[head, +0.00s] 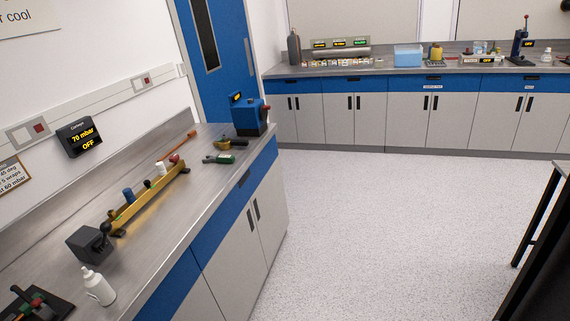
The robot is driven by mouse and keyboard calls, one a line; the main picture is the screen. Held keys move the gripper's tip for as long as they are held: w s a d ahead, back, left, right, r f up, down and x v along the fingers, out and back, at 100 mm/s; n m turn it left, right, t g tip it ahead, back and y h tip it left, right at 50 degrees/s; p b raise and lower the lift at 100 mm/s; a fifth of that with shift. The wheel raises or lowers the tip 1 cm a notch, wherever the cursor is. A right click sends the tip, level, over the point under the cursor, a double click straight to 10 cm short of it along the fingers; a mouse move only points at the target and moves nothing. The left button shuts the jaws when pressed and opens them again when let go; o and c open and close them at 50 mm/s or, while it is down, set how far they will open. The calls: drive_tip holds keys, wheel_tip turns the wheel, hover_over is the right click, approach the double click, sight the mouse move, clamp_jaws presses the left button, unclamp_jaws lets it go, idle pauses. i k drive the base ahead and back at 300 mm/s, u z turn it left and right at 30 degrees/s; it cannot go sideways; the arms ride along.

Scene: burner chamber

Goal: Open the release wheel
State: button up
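No part that I can clearly make out as the release wheel shows in the head view. A grey box with a black knob or lever (90,242) sits on the left bench. A brass-coloured rail with small fittings (150,197) lies just behind it. A blue box with a small red part (250,118) stands at the bench's far end. These parts are too small to tell whether one is a wheel. My gripper is not in view.
A wall display (78,137) reads 70 mbar OFF. The floor (400,230) is clear; a dark-legged table (535,230) stands right.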

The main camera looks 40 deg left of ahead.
sight(173, 158)
drive_tip(key=u, duration=0.1)
drive_tip(key=i, duration=1.3)
drive_tip(key=u, duration=0.5)
drive_tip(key=i, duration=1.25)
drive_tip(key=u, duration=1.4)
drive_tip(key=i, duration=1.25)
drive_tip(key=u, duration=0.75)
